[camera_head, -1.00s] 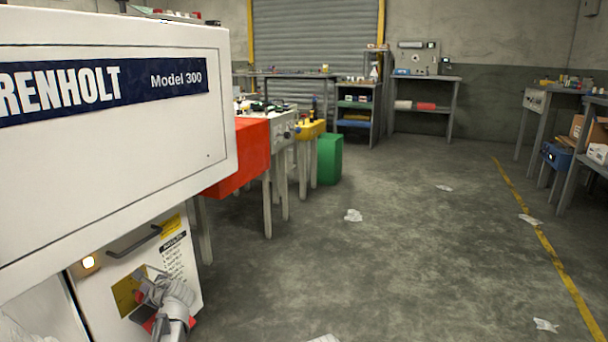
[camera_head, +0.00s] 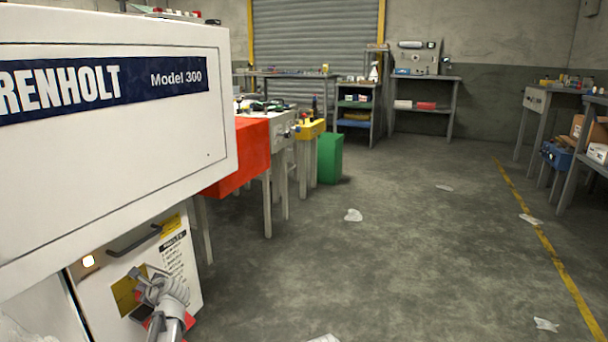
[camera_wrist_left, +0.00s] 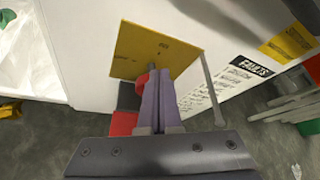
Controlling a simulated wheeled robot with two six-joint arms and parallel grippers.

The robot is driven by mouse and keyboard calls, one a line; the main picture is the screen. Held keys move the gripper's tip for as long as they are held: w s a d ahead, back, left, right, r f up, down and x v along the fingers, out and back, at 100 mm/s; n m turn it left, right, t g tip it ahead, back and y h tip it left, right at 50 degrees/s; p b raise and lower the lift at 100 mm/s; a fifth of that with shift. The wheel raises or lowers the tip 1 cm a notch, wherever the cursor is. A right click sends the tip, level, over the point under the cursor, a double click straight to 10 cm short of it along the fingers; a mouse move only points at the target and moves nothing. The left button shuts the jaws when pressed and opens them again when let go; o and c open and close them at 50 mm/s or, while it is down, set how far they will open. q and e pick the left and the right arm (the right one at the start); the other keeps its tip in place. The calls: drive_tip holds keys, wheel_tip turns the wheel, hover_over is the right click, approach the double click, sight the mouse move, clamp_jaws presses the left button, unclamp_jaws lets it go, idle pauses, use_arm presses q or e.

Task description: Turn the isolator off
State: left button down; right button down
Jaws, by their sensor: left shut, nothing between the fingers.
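The isolator is a yellow plate (camera_head: 122,297) on the white cabinet's front, low at the left in the head view. In the left wrist view the yellow plate (camera_wrist_left: 135,55) is near the top, with a red handle part (camera_wrist_left: 141,82) partly hidden behind my fingers. My left gripper (camera_head: 140,273) is in front of the plate, fingers shut and empty. In the wrist view my left gripper (camera_wrist_left: 165,78) has its fingertips at or close beside the red part; I cannot tell whether they touch. The handle's full angle is hidden. My right gripper is not in view.
The white machine body (camera_head: 110,170) overhangs the cabinet above my left arm. A black handle bar (camera_head: 135,240), a lit lamp (camera_head: 88,261) and a printed label (camera_head: 173,258) are on the cabinet. The floor (camera_head: 340,270) to the right is open, with scattered scraps.

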use_arm(q)
drive_tip(key=shift+f, duration=0.15)
drive_tip(key=shift+s+a+f, duration=0.1)
drive_tip(key=shift+s+f, duration=0.05)
drive_tip(key=shift+s, duration=0.3)
idle(0.3)
drive_tip(key=shift+s+a+f+b, duration=0.15)
drive_tip(key=shift+s+b, duration=0.1)
drive_tip(key=shift+b, duration=0.15)
drive_tip(key=shift+s+a+f+b, duration=0.2)
drive_tip(key=shift+s+f+b, duration=0.2)
drive_tip(key=shift+s+b, duration=0.05)
drive_tip(key=shift+s+r, duration=0.1)
idle(0.4)
drive_tip(key=shift+s+a+r+p, duration=0.1)
drive_tip(key=shift+s+r+p, duration=0.05)
drive_tip(key=shift+p, duration=0.15)
